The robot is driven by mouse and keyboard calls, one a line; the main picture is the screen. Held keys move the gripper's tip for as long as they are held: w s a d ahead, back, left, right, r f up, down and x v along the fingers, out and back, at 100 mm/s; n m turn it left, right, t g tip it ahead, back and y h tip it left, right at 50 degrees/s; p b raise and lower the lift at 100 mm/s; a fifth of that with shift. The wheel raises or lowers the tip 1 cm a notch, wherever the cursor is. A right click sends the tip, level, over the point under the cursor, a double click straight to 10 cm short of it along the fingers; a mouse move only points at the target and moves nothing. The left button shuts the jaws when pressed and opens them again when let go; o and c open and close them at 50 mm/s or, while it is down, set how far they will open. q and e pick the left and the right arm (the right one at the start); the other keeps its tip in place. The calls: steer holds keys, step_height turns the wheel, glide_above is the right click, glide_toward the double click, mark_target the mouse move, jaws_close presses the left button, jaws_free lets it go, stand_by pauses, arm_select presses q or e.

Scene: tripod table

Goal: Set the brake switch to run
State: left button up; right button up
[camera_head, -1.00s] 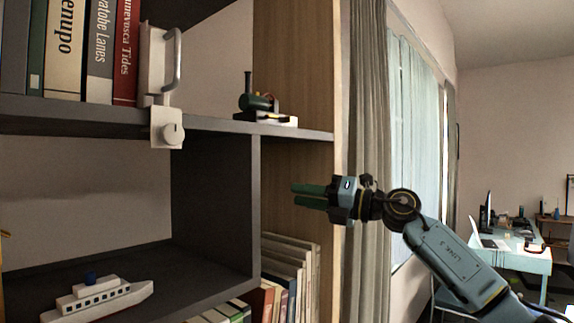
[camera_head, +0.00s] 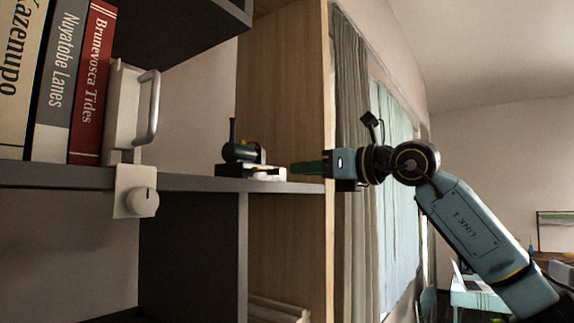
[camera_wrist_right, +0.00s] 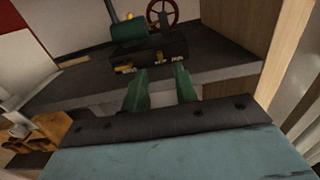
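A small model steam engine (camera_head: 243,158) with a green boiler and dark base stands on the shelf by its right end. In the right wrist view the engine's dark base (camera_wrist_right: 150,58) shows small yellow parts and pale labels along its front, and a red wheel (camera_wrist_right: 162,14) behind. I cannot tell which small part is the brake switch or how it is set. My right gripper (camera_head: 300,168) is just right of the engine in the head view. Its green fingers (camera_wrist_right: 160,88) are apart and empty, pointing at the base's front without visible contact. My left gripper is out of view.
The dark shelf board (camera_head: 205,184) runs under the engine. A white plate with a round knob (camera_head: 142,202) hangs on its edge at left, below a white handled bookend (camera_head: 127,110) and books (camera_head: 90,80). A wooden side panel (camera_head: 285,85) stands behind the engine.

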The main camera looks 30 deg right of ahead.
mark_target(277, 171)
steer(key=p+x, duration=0.1)
steer(key=x, duration=0.4)
steer(key=shift+w, duration=0.15)
jaws_close()
steer(key=shift+d, duration=0.1)
